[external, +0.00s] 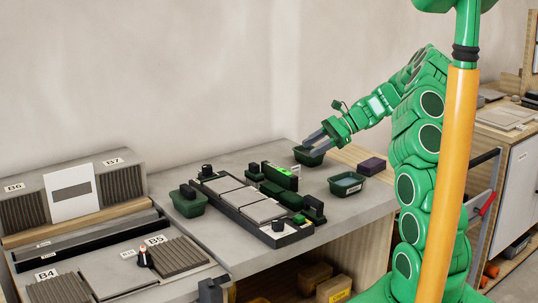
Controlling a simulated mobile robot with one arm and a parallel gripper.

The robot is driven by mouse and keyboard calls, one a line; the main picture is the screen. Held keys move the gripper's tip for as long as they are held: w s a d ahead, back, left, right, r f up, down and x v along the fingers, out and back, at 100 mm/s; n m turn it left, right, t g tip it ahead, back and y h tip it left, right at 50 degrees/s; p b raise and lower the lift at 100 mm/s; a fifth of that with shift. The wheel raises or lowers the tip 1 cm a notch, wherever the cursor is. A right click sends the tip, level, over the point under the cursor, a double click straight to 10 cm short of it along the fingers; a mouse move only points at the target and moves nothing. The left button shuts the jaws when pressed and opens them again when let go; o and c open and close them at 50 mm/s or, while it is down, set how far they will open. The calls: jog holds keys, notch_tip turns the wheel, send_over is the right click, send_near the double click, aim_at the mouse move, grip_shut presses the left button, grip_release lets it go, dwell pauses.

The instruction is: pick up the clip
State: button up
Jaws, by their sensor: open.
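My gripper (309,146) is open, with its two grey fingers reaching down to the left over a small green bin (309,159) at the back edge of the grey worktop. The fingertips are at or just above the bin's rim. I cannot make out a clip for certain; the inside of this bin is mostly hidden by the fingers and too small to tell.
A dark frame (290,238) with grey tiles and black and green blocks lies mid-worktop. Other green bins stand right (347,184) and left (188,205). A dark purple block (372,166) sits at right. A wall rises behind the worktop.

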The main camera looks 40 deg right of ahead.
aim_at(298, 166)
jog(key=d+f, duration=0.1)
jog(key=d+f+m, duration=0.1)
jog(key=d, duration=0.1)
jog(key=d+f+m+t, duration=0.1)
jog(key=shift+w+d+f, duration=0.1)
jog(key=shift+w+d, duration=0.15)
jog(key=shift+w, duration=0.05)
jog(key=shift+s+x, duration=0.15)
jog(key=shift+x, duration=1.8)
jog(key=shift+s+x, duration=0.1)
jog(key=shift+x, duration=1.8)
jog(key=shift+a, duration=0.1)
jog(key=shift+c, duration=0.3)
grip_shut()
